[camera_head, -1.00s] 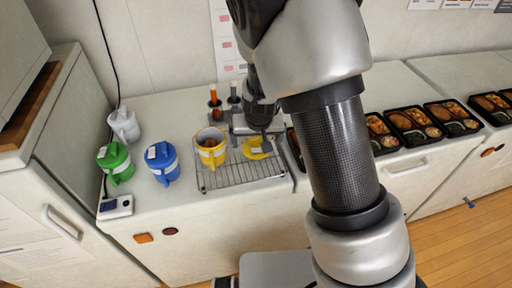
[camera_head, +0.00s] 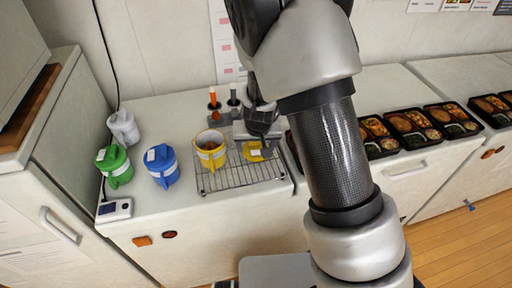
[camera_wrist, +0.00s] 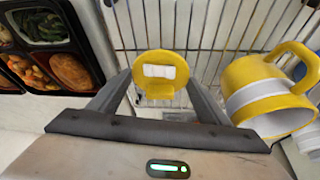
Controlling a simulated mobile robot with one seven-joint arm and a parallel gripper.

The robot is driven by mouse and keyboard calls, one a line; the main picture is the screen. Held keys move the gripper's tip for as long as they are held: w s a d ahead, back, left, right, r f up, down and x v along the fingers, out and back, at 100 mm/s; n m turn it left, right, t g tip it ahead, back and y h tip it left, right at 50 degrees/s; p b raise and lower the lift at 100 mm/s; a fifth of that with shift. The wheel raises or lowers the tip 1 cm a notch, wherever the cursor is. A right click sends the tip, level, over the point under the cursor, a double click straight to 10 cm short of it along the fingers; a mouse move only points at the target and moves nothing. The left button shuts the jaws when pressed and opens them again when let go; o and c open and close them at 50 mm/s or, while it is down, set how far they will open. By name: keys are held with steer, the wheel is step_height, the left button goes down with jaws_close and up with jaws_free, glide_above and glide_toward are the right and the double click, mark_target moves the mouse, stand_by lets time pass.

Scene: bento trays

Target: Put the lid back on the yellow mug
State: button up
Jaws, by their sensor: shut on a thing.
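The yellow mug (camera_head: 211,158) stands upright and open on a wire rack, with something brown inside. It also shows at the right of the wrist view (camera_wrist: 262,92), with its white band and handle. The yellow lid (camera_head: 252,154) is over the rack, to the right of the mug. In the wrist view the lid (camera_wrist: 160,90) sits between my two fingers, with a white label on it. My gripper (camera_wrist: 160,82) is shut on the lid. In the head view my gripper hides part of the lid, and I cannot tell whether the lid touches the rack.
A blue mug (camera_head: 162,172), a green mug (camera_head: 116,170) and a pale mug (camera_head: 124,127) stand left of the wire rack (camera_head: 240,182). Orange- and dark-handled items stand behind it. Several black bento trays (camera_head: 408,137) lie to the right. A small device (camera_head: 114,210) sits at the counter's front left.

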step_height(320, 180, up, 9)
steer(key=p, duration=0.2)
steer(key=s+a+r+n+y+p, duration=0.1)
steer(key=a+r+n, duration=0.2)
steer(key=a, duration=0.4)
steer(key=s+a+r+n+y+p, duration=0.1)
steer(key=s+a+r+n, duration=0.1)
steer(key=a+r, duration=0.35)
steer(key=shift+w+a+f+b, duration=0.15)
steer(key=shift+f+b, duration=0.65)
steer(key=shift+f, duration=0.55)
steer(key=shift+a+f+b, duration=0.15)
steer(key=shift+f+b, duration=0.65)
steer(key=shift+f, duration=0.5)
steer(key=shift+w+a+f+b, duration=0.15)
steer(key=shift+f+b, duration=0.65)
steer(key=shift+f, duration=0.55)
steer(key=shift+f+b, duration=0.15)
steer(key=shift+b, duration=0.2)
steer(key=o, duration=1.1)
steer(key=shift+o, duration=1)
